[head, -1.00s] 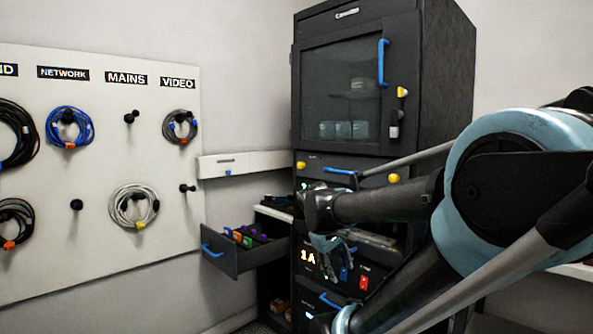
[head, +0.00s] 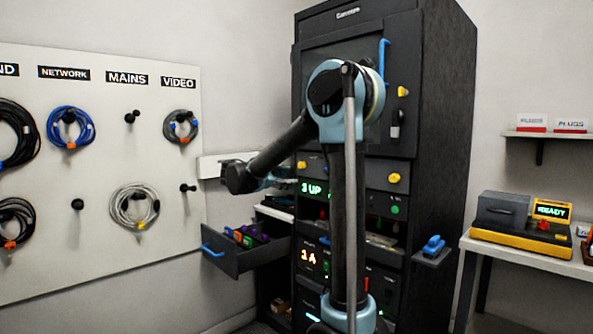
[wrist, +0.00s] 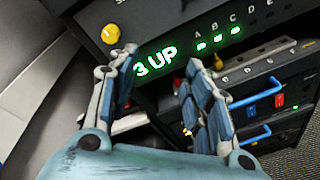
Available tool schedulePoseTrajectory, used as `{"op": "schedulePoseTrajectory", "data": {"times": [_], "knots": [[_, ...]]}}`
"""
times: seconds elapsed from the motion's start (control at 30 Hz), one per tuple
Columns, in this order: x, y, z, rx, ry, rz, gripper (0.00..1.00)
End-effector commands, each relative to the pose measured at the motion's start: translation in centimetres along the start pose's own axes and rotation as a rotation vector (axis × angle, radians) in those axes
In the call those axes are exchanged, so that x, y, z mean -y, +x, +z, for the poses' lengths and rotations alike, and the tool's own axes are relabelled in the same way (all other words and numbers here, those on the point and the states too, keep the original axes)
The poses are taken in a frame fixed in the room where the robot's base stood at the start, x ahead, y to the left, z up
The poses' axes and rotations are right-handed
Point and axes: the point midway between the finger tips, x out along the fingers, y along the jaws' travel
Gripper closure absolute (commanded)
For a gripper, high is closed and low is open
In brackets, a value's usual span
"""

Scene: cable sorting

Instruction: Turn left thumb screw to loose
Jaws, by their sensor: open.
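The left thumb screw is a yellow knob (head: 301,165) at the upper left of a dark rack panel, under the glass-door compartment. In the wrist view it (wrist: 110,33) stands at the upper left, beyond my left finger. A second yellow thumb screw (head: 394,178) is at the panel's right end. My gripper (wrist: 162,62) is open and empty, its two blue-padded fingers spread below the green "3 UP" display (wrist: 155,63). In the head view my gripper (head: 285,182) is at the rack's left front, just below the left screw. The fingers appear apart from the screw.
An open drawer (head: 228,262) with coloured items juts out left below my gripper. Blue handles (wrist: 250,136) stick out of lower rack units. A cable board (head: 100,210) hangs at left. A bench (head: 525,248) with a yellow "READY" device (head: 552,212) stands at right.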

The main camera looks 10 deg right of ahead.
Motion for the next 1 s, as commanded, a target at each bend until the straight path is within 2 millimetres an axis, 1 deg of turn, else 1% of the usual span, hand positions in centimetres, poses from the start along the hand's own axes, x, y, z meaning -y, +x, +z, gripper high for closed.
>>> {"op": "schedulePoseTrajectory", "data": {"times": [0.03, 0.1, 0.2, 0.33, 0.43, 0.57, 1.0], "knots": [[-1.6, -0.7, -0.9, 0.020, -0.029, 0.035, 0.54], [-3.4, -1.5, -1.7, 0.049, -0.064, 0.075, 0.54], [-5.1, -2.4, -2.5, 0.081, -0.101, 0.114, 0.54], [-6.2, -3.0, -3.0, 0.103, -0.123, 0.139, 0.54], [-6.4, -2.6, -3.0, 0.107, -0.128, 0.143, 0.54], [-6.6, -1.0, -2.8, 0.109, -0.128, 0.140, 0.54], [-7.7, 6.6, -2.0, 0.108, -0.127, 0.140, 0.54]]}}
